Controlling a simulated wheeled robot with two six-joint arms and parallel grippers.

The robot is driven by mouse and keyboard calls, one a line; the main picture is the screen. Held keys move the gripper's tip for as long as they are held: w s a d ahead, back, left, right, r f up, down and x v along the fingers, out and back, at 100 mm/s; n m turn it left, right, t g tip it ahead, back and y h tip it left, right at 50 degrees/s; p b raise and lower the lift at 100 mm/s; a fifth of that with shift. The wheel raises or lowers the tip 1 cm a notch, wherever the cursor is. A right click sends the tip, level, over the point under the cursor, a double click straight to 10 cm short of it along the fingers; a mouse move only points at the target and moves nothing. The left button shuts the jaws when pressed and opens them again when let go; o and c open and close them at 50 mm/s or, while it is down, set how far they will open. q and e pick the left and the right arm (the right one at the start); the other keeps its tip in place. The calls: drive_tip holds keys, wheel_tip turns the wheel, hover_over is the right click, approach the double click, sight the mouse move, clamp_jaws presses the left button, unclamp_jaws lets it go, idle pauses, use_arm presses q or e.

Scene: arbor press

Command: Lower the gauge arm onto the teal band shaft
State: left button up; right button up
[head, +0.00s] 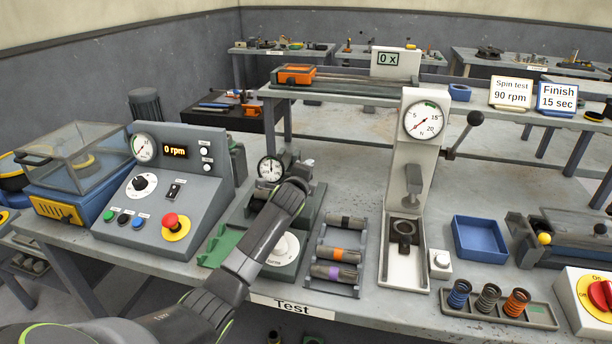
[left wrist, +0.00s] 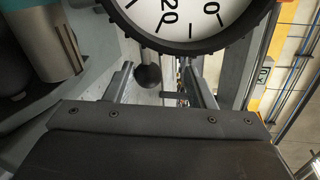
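The gauge (head: 270,168), a round white dial with a black rim, stands on the test fixture behind my left wrist in the head view. Its dial (left wrist: 190,12) fills the top of the left wrist view. A dark ball knob (left wrist: 148,77) hangs below the dial, between the two fingers of my left gripper (left wrist: 162,68). The fingers are apart, and I see no contact with the knob. A metal shaft (left wrist: 52,38) with a teal band (left wrist: 12,28) lies at the upper left of that view. My right gripper is not in view.
A rack (head: 338,256) of banded shafts stands right of the fixture, then the arbor press (head: 404,190) and a blue tray (head: 480,238). The control box (head: 165,195) reading 0 rpm stands to the left. Springs sit in a holder (head: 541,312) at the right.

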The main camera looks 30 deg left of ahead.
use_arm(q)
drive_tip(key=shift+s, duration=0.1)
drive_tip(key=v, duration=1.7)
drive_tip(key=shift+b, duration=0.45)
drive_tip(key=shift+s, duration=0.15)
